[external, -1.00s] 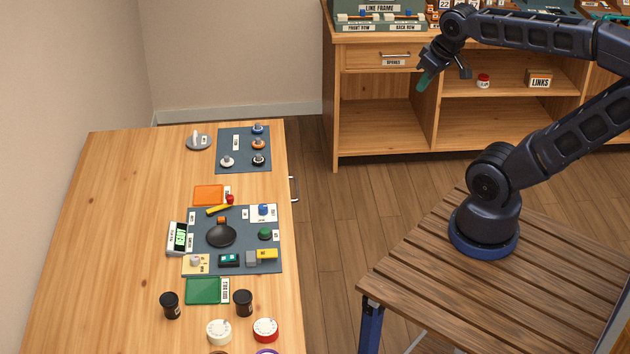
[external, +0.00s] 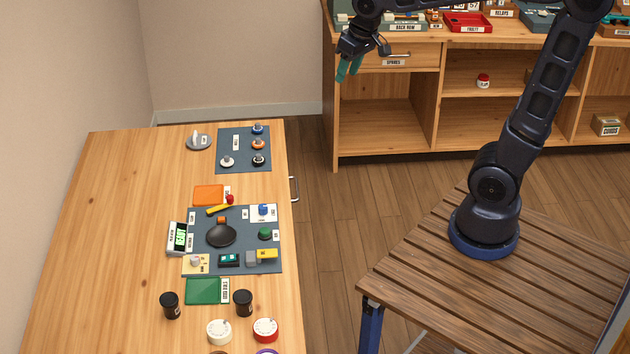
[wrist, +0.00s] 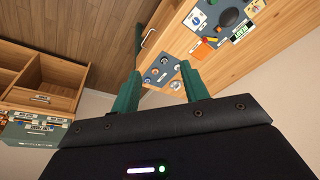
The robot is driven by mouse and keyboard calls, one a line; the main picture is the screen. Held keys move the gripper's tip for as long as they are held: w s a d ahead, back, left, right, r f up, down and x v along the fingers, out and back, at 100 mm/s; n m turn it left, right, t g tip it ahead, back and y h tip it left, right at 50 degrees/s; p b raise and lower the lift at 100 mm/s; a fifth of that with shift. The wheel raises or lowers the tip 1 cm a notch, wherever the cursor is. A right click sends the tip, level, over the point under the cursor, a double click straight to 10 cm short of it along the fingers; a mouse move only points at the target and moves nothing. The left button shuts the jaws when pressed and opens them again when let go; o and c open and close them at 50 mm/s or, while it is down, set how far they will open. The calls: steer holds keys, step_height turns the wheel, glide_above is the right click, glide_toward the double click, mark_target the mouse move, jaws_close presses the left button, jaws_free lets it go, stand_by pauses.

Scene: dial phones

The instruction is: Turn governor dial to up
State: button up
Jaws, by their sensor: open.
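No label that I can read says governor, so I cannot tell which part is the governor dial. On the wooden table, a grey round piece with a white upright part (external: 198,141) stands at the far left. A small white knob on a cream plate (external: 195,261) sits at the front left corner of the middle dark panel (external: 205,214). My gripper (external: 347,70) has green fingers and is high in the air, right of and beyond the table's far end. In the wrist view its fingers (wrist: 160,88) are apart with nothing between them.
A far dark mat (external: 244,148) carries several knobs. Dark jars (external: 170,305) and white and red dials (external: 265,329) stand in front. The table's left side is bare. A wooden cabinet (external: 380,128) stands behind.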

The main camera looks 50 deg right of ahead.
steer(key=w+a+f+g, duration=0.1)
steer(key=w+a+f, duration=0.3)
steer(key=w+a, duration=0.6)
steer(key=g, duration=0.2)
glide_above(194, 257)
step_height(194, 257, down, 26)
steer(key=shift+n+h, duration=0.4)
step_height(194, 257, down, 10)
steer(key=shift+s+f, duration=0.1)
jaws_close()
